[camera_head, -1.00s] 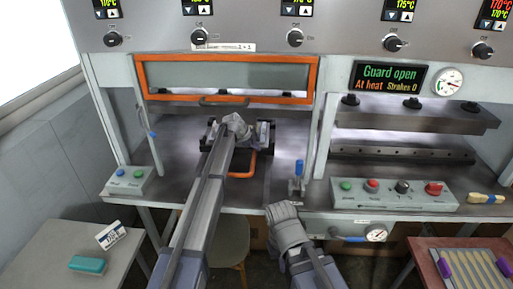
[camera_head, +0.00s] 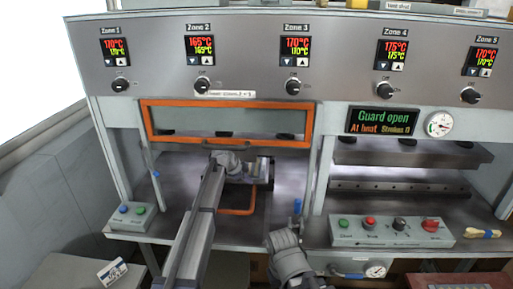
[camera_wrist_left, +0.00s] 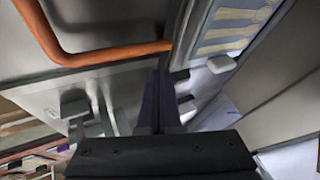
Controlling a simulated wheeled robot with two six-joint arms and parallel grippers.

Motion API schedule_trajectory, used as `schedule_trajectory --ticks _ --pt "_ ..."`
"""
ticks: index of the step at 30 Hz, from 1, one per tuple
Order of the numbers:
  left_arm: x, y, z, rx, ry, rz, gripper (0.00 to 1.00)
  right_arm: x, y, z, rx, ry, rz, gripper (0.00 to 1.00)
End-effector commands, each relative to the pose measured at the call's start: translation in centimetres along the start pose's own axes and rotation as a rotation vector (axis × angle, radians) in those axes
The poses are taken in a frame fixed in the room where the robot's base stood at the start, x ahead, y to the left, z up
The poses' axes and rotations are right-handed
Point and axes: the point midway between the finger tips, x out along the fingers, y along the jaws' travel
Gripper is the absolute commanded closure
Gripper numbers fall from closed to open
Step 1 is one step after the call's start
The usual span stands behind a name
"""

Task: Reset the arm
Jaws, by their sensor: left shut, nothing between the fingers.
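My left arm reaches from the bottom centre into the press bay under the raised orange guard (camera_head: 228,144). Its wrist (camera_head: 228,163) is above the bay floor, close to a plate-like fixture with an orange handle (camera_head: 238,210). The fingers of my left gripper (camera_wrist_left: 162,95) show in the left wrist view, together and with nothing between them; in the head view they are hidden. The orange handle (camera_wrist_left: 115,55) arches across the upper left of the wrist view, apart from the fingers.
The control box (camera_head: 390,232) with coloured buttons is right of the bay, with a brush (camera_head: 482,234) beside it. A blue-topped lever (camera_head: 297,207) stands between. The display (camera_head: 382,121) reads "Guard open".

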Motion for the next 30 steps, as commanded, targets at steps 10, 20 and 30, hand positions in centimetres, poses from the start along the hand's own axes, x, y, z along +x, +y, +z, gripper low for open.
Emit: schedule_trajectory --ticks 10,20,30 --pt "-8.2 18.3 5.1 -0.604 -0.236 0.092 1.0 0.0 0.0 0.0 0.0 0.0 0.0 1.0" --pt "-15.8 32.7 9.7 -1.181 -0.515 0.021 1.0 0.0 0.0 0.0 0.0 0.0 0.0 1.0" --pt "-17.4 39.5 7.1 -1.259 -0.665 -0.001 1.0 0.0 0.0 0.0 0.0 0.0 0.0 1.0"
